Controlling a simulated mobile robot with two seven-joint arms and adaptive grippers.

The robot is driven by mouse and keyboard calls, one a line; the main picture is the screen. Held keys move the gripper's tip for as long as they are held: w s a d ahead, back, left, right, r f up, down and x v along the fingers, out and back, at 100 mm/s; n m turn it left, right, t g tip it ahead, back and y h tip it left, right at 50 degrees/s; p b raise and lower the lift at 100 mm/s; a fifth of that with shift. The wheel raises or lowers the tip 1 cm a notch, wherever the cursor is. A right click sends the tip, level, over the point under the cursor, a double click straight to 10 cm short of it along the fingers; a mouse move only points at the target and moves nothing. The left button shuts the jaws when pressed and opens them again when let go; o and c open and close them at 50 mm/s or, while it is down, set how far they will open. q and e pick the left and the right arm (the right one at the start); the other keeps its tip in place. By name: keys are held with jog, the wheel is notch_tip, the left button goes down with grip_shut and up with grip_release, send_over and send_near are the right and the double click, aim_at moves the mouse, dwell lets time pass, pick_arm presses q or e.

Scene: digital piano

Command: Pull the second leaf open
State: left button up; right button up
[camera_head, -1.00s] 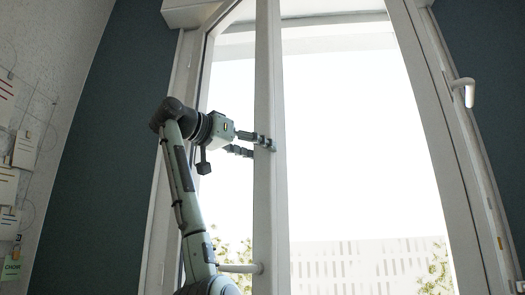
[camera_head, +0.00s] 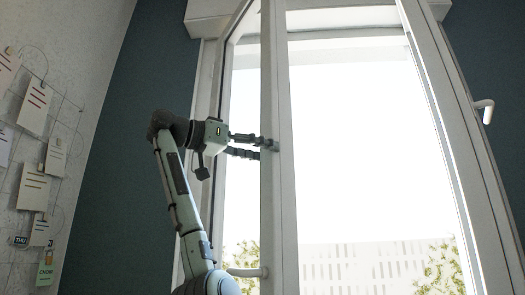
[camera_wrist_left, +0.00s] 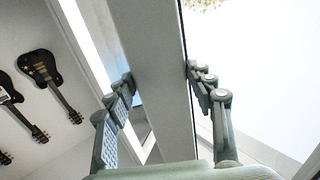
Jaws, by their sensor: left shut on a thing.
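The second leaf is the left-hand window leaf, with a tall white stile (camera_head: 279,215) along its edge. It stands at an angle, ajar. My left gripper (camera_head: 265,149) reaches the stile from the left, about halfway up. In the left wrist view, the stile (camera_wrist_left: 158,40) passes between the two fingers of the left gripper (camera_wrist_left: 160,74), one on each side. The gripper is shut on it. In the head view the far fingertip is partly hidden at the stile. My right gripper is not in view.
The other leaf's white frame (camera_head: 440,120) is at the right, with a white handle (camera_head: 484,108) beyond it. A white bar (camera_head: 247,272) juts left low at the stile. Paper notes (camera_head: 34,105) hang left. Guitars (camera_wrist_left: 40,67) hang on a wall in the wrist view.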

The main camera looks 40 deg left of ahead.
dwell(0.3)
pick_arm(q)
jog(key=o, duration=1.7)
jog(key=shift+s, duration=0.15)
jog(key=v, duration=1.2)
